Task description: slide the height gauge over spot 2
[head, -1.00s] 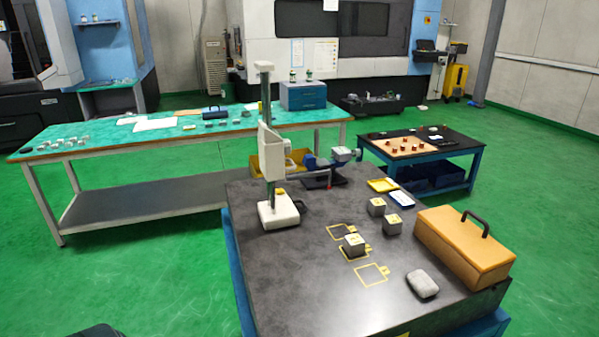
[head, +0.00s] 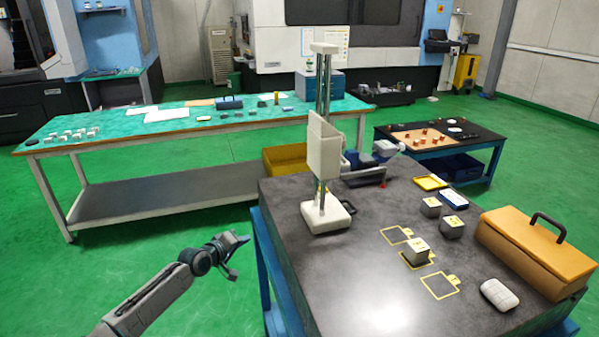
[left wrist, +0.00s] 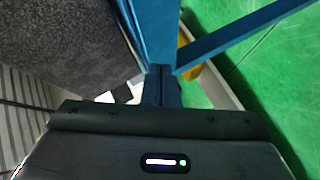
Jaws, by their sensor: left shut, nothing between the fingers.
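The height gauge (head: 324,160) stands upright on the dark surface plate (head: 345,265), near its far left corner. It has a white base (head: 326,216), a tall column and a white slider housing. Yellow outlined spots are marked on the plate: one at the back (head: 396,235), a middle one under a grey block (head: 415,251), and a front empty one (head: 440,286). I cannot read which is spot 2. My left gripper (head: 232,262) is shut and empty, left of the plate and apart from the gauge. My right gripper is not in view.
Two more grey blocks (head: 431,206) (head: 453,226) stand right of the spots. The blue stand's leg (left wrist: 150,30) is close in the left wrist view.

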